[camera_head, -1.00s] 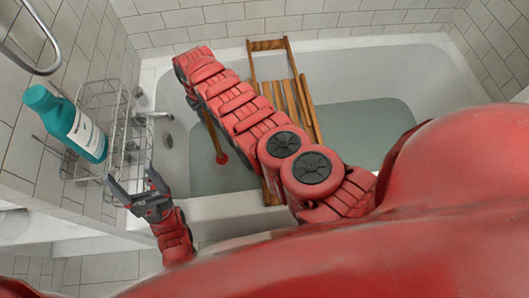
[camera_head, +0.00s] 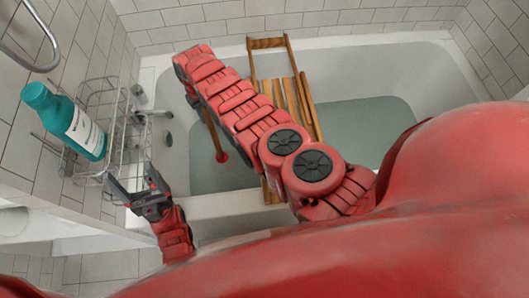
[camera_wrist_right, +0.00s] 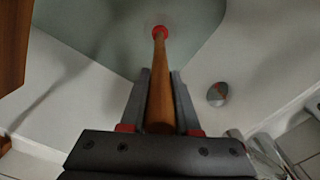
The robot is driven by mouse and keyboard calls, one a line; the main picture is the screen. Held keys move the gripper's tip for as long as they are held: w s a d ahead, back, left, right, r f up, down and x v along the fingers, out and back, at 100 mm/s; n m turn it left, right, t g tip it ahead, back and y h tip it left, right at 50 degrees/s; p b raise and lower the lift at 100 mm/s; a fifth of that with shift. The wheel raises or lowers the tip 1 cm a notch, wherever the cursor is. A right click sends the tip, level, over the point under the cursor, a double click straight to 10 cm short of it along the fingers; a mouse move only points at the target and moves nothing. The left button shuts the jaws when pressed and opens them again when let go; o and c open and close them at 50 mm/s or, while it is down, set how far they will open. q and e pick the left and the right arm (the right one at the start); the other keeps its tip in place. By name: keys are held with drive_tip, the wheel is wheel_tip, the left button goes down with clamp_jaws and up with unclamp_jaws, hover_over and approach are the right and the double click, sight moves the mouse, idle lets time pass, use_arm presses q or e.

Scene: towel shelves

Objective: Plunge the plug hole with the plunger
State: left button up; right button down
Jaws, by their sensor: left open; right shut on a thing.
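The plunger has a wooden handle and a red cup (camera_head: 221,157). In the right wrist view the handle (camera_wrist_right: 159,85) runs between the fingers of my right gripper (camera_wrist_right: 159,100), which is shut on it. The red end (camera_wrist_right: 160,32) is at the greyish water (camera_head: 370,130) in the tub. My right arm hides the upper handle and the right gripper in the head view. The plug hole itself is not visible, so I cannot tell whether the cup covers it. My left gripper (camera_head: 142,188) is open and empty at the tub's near left corner.
A wire rack (camera_head: 115,115) with a teal bottle (camera_head: 66,120) hangs on the left wall, close to my left gripper. A wooden bath tray (camera_head: 290,92) lies across the tub (camera_head: 400,70). A round metal fitting (camera_wrist_right: 217,94) is on the tub wall.

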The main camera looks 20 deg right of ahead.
drive_tip(key=shift+s+f+b, duration=0.15)
drive_tip(key=shift+f+b, duration=0.2)
drive_tip(key=shift+f, duration=0.3)
drive_tip(key=shift+r+p, duration=1.15)
drive_tip(key=shift+p, duration=0.05)
drive_tip(key=shift+f, duration=0.15)
drive_tip(key=shift+f+b, duration=1)
drive_tip(key=shift+b, duration=0.2)
drive_tip(key=shift+r+p, duration=1.15)
drive_tip(key=shift+r, duration=0.05)
